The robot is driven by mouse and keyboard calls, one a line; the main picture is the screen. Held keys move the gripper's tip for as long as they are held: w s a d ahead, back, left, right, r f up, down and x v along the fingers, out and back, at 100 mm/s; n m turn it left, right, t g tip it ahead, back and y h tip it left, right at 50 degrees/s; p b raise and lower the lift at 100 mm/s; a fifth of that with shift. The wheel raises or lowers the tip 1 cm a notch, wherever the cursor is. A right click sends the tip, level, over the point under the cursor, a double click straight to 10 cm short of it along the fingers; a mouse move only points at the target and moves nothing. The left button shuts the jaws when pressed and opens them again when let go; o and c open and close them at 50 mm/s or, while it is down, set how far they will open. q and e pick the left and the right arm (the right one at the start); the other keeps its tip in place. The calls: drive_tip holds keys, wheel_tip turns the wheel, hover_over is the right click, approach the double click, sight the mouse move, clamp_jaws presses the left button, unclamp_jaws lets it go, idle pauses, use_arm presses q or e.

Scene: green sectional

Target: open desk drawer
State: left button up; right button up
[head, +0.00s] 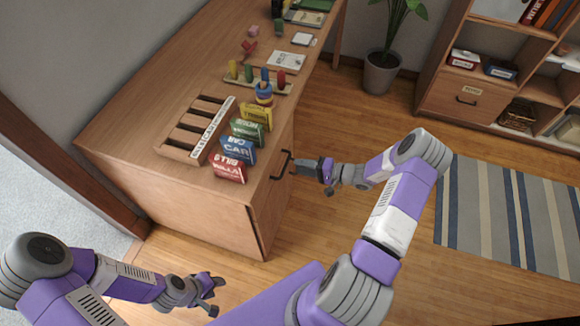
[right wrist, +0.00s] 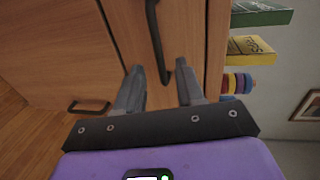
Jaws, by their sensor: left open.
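The wooden desk (head: 225,215) has a front face with a black bar handle (head: 280,165). In the right wrist view this handle (right wrist: 155,40) stands on a narrow drawer front (right wrist: 130,35). My right gripper (head: 298,166) is at the handle in the head view. In the right wrist view my right gripper (right wrist: 160,78) has its fingers apart, with the handle's near end between the tips; I cannot tell whether they touch it. A second black handle (right wrist: 88,106) is on the neighbouring wider panel. My left gripper (head: 216,284) is open and empty, low in front of the desk.
Several small colored boxes (head: 237,148), a slotted wooden organizer (head: 195,130) and a peg toy (head: 263,90) stand on the desktop. A potted plant (head: 382,75) and shelf unit (head: 465,100) are behind. A striped rug (head: 500,210) lies on open floor at right.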

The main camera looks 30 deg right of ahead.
drive_tip(key=b+x, duration=0.1)
drive_tip(key=x, duration=0.4)
drive_tip(key=shift+s+f, duration=0.1)
clamp_jaws()
